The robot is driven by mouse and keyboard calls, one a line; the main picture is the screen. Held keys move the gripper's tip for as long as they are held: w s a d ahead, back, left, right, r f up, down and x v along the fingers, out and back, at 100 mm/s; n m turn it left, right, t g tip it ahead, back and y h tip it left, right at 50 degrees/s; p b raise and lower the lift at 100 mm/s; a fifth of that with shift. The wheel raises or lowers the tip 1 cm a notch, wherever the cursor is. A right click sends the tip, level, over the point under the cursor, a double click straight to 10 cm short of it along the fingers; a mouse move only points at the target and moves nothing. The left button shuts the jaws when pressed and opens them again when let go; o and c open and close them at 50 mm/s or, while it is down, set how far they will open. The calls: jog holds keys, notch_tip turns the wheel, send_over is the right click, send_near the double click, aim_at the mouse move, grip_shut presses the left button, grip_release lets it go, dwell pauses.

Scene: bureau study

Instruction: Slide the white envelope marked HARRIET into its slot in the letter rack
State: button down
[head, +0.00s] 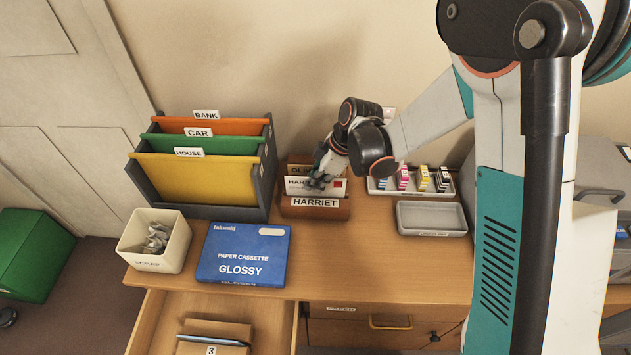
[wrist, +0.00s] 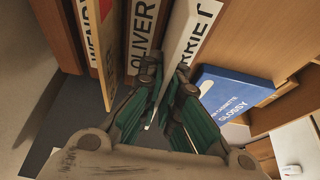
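The white envelope marked HARRIET (head: 338,189), with a red stamp, stands upright at the front of the letter rack (head: 316,212). It is behind the brown front panel labelled HARRIET, and its lower part is hidden by that panel. My gripper (head: 320,177) is at the envelope's top middle and covers part of it. In the wrist view my gripper (wrist: 167,68) has its fingers on both sides of a narrow white strip, which looks like the envelope, and seems shut on it. The OLIVER label (wrist: 144,28) is just left of the fingers.
A dark file holder (head: 195,211) with coloured folders stands close left of the rack. A grey tray (head: 432,232) and an ink cartridge tray are to the right. A blue paper box (head: 243,276) and a scrap bin (head: 136,240) are in front left. An open drawer (head: 270,320) juts out below.

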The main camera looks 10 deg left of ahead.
jog(key=shift+f+b, duration=0.45)
jog(key=shift+f, duration=0.15)
dwell(0.3)
jog(key=c, duration=1.7)
grip_release()
jog(key=v, duration=1.2)
jog(key=shift+a+r, duration=0.1)
